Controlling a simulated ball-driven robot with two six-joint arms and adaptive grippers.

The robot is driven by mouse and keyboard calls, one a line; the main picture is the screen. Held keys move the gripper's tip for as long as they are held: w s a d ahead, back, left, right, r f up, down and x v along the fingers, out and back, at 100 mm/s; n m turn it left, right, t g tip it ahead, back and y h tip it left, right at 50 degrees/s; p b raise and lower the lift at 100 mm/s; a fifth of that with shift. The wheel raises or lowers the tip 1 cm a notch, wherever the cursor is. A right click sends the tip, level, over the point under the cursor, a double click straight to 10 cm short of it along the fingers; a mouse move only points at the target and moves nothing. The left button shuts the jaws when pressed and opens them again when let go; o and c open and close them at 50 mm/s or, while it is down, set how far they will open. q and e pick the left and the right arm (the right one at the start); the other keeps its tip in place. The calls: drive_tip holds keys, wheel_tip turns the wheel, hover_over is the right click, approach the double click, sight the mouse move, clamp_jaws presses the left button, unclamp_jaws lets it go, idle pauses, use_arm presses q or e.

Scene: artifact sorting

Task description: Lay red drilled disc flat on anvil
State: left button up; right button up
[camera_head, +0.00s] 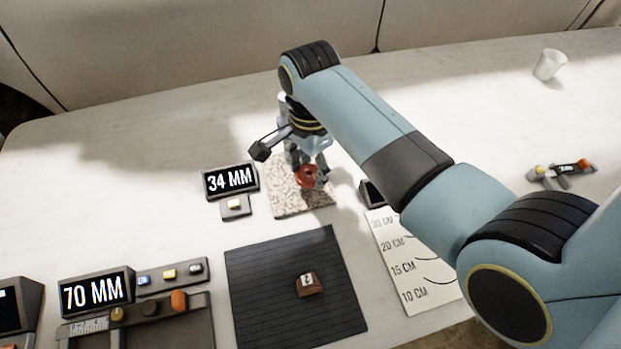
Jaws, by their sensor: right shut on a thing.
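The red drilled disc (306,176) is held in my right gripper (311,174), over the speckled stone slab (287,203), which appears to be the anvil. The disc's reddish face with a dark hole is turned toward the camera, so it looks tilted or upright rather than flat. I cannot tell whether it touches the slab. The gripper and wrist hide the slab's far part. My left gripper is not in view.
A display reading 34 MM (230,180) stands left of the slab. A black mat (262,318) in front bears a brown numbered block (309,284). A 70 MM display (95,291) is at lower left. A ruled card (409,268) lies right, and a white cup (549,65) stands far right.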

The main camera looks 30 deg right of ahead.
sight(311, 180)
wheel_tip(311, 180, down, 4)
drive_tip(key=shift+r, duration=0.2)
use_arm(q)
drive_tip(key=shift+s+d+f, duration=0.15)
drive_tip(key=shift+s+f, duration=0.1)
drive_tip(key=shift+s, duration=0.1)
use_arm(e)
drive_tip(key=shift+f, duration=0.1)
drive_tip(key=o, duration=1.1)
drive_tip(key=shift+f, duration=0.1)
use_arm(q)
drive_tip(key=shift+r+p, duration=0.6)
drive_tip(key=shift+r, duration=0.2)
use_arm(e)
wheel_tip(311, 180, up, 12)
drive_tip(key=shift+r, duration=0.15)
drive_tip(key=shift+s, duration=0.15)
